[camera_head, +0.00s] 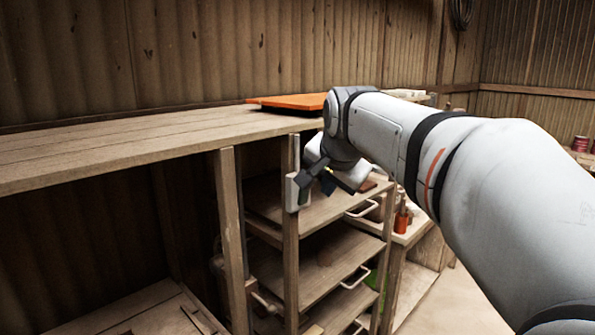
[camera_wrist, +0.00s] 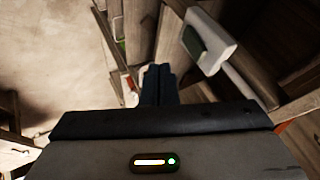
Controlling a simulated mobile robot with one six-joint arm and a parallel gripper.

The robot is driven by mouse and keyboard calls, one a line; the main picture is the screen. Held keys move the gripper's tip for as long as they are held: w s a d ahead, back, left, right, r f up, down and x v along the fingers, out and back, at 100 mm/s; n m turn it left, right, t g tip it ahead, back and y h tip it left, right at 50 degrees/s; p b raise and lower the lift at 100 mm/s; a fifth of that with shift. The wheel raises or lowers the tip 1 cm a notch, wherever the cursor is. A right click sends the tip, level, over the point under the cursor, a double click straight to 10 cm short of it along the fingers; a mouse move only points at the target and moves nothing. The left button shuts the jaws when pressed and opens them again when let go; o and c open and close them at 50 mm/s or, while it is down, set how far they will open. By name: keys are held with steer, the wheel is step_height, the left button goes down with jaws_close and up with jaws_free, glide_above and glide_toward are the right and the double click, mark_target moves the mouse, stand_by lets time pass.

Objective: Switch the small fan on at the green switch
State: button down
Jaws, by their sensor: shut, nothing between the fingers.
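The green switch (camera_head: 304,196) is a dark green rocker in a white housing on the front of a wooden post under the bench top. In the wrist view the green switch (camera_wrist: 207,46) shows at the upper right in its white housing. My gripper (camera_head: 325,184) is close to the right of the switch in the head view. In the wrist view my gripper (camera_wrist: 158,72) has its dark fingers together and empty, lower left of the switch housing with a gap in the picture. Whether it touches the housing I cannot tell. I cannot make out the small fan in either view.
The wooden bench top (camera_head: 130,140) runs above the post, with an orange board (camera_head: 297,101) lying on it. Shelves (camera_head: 325,262) with white handles stand right of the post. An orange bottle (camera_head: 402,217) stands farther right. Open floor (camera_head: 418,290) lies at the lower right.

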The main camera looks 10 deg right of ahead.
mark_target(304, 193)
steer(key=shift+w+a+f+p, duration=0.25)
steer(key=shift+w+a+f, duration=0.1)
steer(key=shift+w, duration=0.5)
steer(key=shift+w+a+f+p, duration=0.3)
steer(key=shift+w+a, duration=0.1)
steer(key=shift+w, duration=0.5)
steer(key=shift+w+a+f+p, duration=0.25)
steer(key=shift+w+a, duration=0.1)
steer(key=shift+w, duration=0.5)
steer(key=shift+d, duration=0.1)
